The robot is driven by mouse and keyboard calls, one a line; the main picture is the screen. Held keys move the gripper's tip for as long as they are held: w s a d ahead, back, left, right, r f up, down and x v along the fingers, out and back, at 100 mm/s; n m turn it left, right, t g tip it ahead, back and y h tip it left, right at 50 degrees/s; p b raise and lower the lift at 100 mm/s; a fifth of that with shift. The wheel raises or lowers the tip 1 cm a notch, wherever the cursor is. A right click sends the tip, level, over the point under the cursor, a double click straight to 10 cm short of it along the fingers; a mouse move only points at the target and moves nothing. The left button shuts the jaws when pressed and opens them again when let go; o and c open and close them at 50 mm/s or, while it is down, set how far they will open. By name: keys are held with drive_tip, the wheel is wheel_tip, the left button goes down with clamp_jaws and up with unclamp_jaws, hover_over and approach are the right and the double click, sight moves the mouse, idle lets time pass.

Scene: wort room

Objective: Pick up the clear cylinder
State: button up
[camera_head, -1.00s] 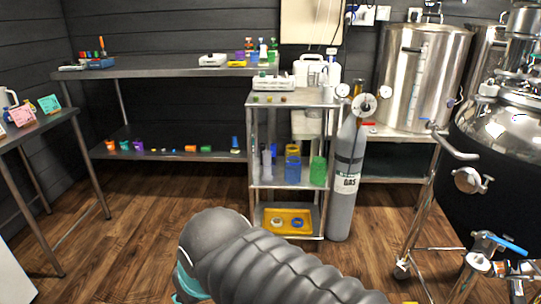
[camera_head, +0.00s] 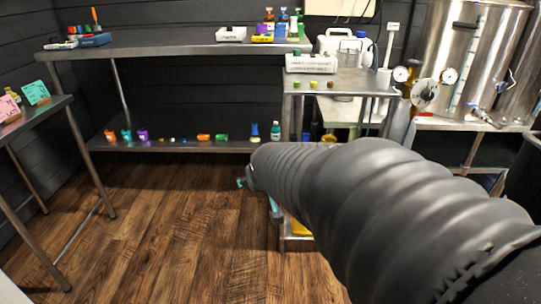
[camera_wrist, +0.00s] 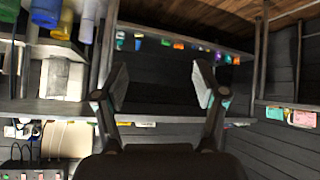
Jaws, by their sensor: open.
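In the wrist view, a pale translucent cylinder (camera_wrist: 88,20), which looks like the clear cylinder, shows at the top left edge, cut off by the frame. It is beside a yellow container (camera_wrist: 63,25) and a blue one (camera_wrist: 45,12). In the head view my arm hides the cart's middle shelf and the cylinder. My gripper (camera_wrist: 160,86) is open and empty, its two fingers spread with dark wall and a shelf behind them. The cylinder lies outside the fingers, to the left. In the head view only small teal parts of the gripper show past my arm.
The metal cart (camera_head: 345,84) carries a white labelled box (camera_head: 311,63) on top. A long two-level shelf (camera_head: 200,48) stands left, with coloured bottles on its lower level. A side table (camera_head: 38,108) is at far left. Steel tanks (camera_head: 465,60) stand right. The middle floor is clear.

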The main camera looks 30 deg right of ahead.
drive_tip(key=w+d+f+t+h+b, duration=0.1)
drive_tip(key=w+d+f, duration=0.25)
drive_tip(key=d, duration=0.25)
drive_tip(key=w+d+f+t, duration=0.2)
drive_tip(key=w+d+f, duration=0.15)
drive_tip(key=d, duration=0.25)
drive_tip(key=w+d+f+t+h+b, duration=0.1)
drive_tip(key=w+d+f, duration=0.1)
drive_tip(key=w+d, duration=0.25)
drive_tip(key=s+d+f+m+t, duration=0.15)
drive_tip(key=d+f+t, duration=0.25)
drive_tip(key=d+f, duration=0.75)
drive_tip(key=shift+y, duration=0.3)
drive_tip(key=x, duration=0.7)
drive_tip(key=shift+w+d+r, duration=0.15)
drive_tip(key=shift+w, duration=0.1)
drive_tip(key=shift+r+p+x, duration=0.1)
drive_tip(key=shift+r+x, duration=0.1)
drive_tip(key=shift+x, duration=0.65)
drive_tip(key=shift+r+p+x, duration=0.1)
drive_tip(key=shift+r+x, duration=0.05)
drive_tip(key=shift+x, duration=0.75)
drive_tip(key=shift+r+p+x, duration=0.1)
drive_tip(key=shift+r+x, duration=0.1)
drive_tip(key=shift+x, duration=0.65)
drive_tip(key=shift+c, duration=0.3)
drive_tip(key=c, duration=1.2)
